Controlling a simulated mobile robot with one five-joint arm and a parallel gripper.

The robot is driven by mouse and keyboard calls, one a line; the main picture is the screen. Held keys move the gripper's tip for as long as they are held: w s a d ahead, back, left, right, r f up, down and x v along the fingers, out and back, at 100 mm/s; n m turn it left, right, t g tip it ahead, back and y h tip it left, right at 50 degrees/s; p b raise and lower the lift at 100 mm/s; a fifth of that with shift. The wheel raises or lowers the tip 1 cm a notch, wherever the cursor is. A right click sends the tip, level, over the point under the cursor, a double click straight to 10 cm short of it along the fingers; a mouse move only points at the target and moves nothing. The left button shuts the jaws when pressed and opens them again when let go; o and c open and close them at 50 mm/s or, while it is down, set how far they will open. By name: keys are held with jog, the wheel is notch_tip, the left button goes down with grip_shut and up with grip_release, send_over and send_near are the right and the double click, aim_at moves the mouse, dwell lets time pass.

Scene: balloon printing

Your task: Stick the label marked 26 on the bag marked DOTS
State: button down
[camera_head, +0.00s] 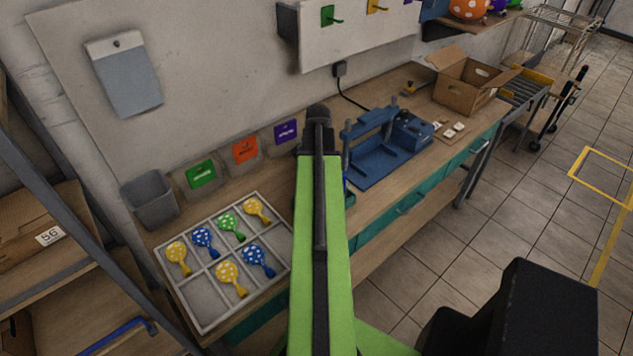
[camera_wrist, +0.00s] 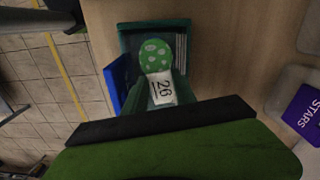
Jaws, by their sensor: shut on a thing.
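In the wrist view, the white label marked 26 (camera_wrist: 163,88) is between the green fingers of my gripper (camera_wrist: 162,92), which is shut on it. A green, white-dotted balloon (camera_wrist: 155,54) shows just beyond the label, over a teal tray (camera_wrist: 128,38); I cannot tell whether label and balloon touch. Bags with green (camera_head: 201,174), orange (camera_head: 245,149) and purple (camera_head: 286,131) signs stand along the wall in the head view, their words too blurred to read. In the wrist view the purple sign reads STARS (camera_wrist: 303,116). My arm hides the gripper in the head view.
A divided white tray (camera_head: 205,327) with several dotted balloons lies at the left front of the bench. A grey bin (camera_head: 150,198) stands behind it. A blue press (camera_head: 385,160), small white cards (camera_head: 455,130) and an open cardboard box (camera_head: 466,90) are at the right.

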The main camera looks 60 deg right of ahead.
jog(key=c, duration=0.9)
grip_release()
jog(key=r+p, duration=0.8)
jog(key=shift+s, duration=0.2)
